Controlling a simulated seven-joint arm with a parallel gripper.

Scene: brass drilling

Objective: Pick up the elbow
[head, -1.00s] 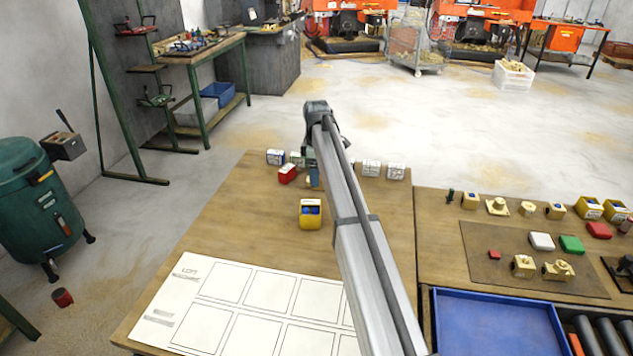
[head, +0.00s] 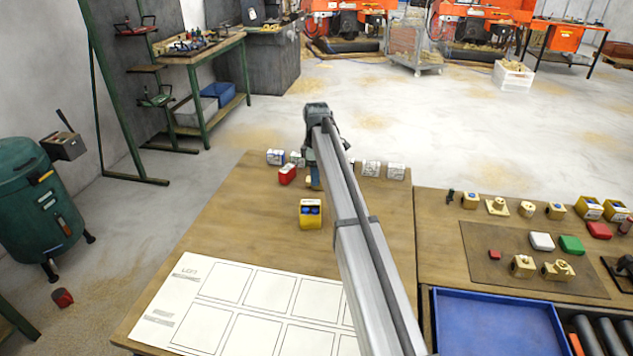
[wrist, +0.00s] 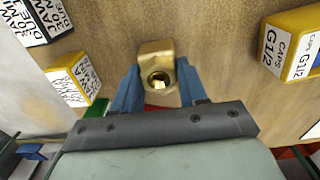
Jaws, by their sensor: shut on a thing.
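A brass fitting, which I take to be the elbow (wrist: 155,52), is between the two blue fingers of my gripper (wrist: 157,85) in the wrist view. It has a blocky body with a round threaded opening facing the camera. The fingers press on it from both sides, just above or on the wooden table; I cannot tell whether it touches the wood. In the head view my arm reaches to the far part of the left table, and its end hides the elbow and most of the gripper.
A yellow box labelled caps G1/2 (wrist: 290,45) stands close by, also in the head view (head: 310,213). A printed sheet (head: 232,310) lies in front. A blue tray (head: 495,325) is at right.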

